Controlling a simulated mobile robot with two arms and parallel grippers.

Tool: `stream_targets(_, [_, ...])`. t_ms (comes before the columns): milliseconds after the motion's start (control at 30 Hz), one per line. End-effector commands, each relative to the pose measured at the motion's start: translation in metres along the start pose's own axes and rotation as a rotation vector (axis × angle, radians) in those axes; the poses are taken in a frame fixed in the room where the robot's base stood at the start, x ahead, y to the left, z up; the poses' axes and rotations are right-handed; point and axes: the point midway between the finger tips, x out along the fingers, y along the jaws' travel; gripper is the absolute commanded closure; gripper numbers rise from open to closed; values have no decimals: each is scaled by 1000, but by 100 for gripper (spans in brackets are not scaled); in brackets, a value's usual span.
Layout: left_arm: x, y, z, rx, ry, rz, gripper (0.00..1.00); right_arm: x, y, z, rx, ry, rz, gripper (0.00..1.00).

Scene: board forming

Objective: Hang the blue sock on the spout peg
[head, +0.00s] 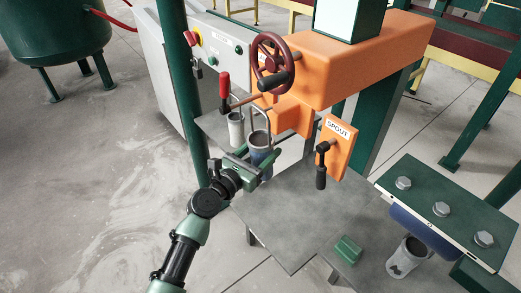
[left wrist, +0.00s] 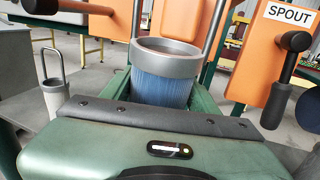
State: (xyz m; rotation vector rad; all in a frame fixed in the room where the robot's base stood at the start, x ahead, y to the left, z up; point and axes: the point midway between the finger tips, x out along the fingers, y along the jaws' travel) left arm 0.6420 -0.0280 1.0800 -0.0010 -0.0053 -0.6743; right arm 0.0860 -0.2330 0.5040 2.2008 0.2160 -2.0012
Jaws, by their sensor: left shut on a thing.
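The blue sock (head: 261,157) is a ribbed blue cylinder with a wide grey rim and a thin wire loop above it. It also shows upright in the left wrist view (left wrist: 162,85). My left gripper (head: 262,167) is shut on the sock, with its jaws on either side below the rim. The orange plate marked SPOUT (head: 338,138) stands to the right of the sock, apart from it. A dark lever-like piece (head: 321,165) sticks out in front of this plate. I cannot tell which part is the peg. My right gripper is not in view.
A pale sock (head: 235,131) with a wire loop is left of the blue one. A grey patched sock (head: 407,259) is below the bolted green panel (head: 425,190).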

Motion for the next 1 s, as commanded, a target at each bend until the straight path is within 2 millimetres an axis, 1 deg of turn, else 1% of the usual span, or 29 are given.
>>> stream_targets(33, [1,-5,-3,1,8,-11,100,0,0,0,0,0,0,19])
stream_targets(300, [1,-6,-4,1,9,-13,100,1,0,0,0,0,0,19])
stream_targets(333, [1,-6,-4,1,9,-13,32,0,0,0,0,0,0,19])
stream_targets(400, [1,-6,-4,1,8,-12,15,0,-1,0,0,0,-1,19])
stream_targets(667, [0,-3,-3,1,6,-7,15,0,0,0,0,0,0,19])
stream_targets(767, [-3,-3,-3,0,5,-6,15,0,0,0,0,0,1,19])
stream_targets(867, [-14,-3,-4,0,6,-6,15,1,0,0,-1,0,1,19])
stream_targets(1000, [-38,-4,-5,0,8,-7,15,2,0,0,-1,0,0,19])
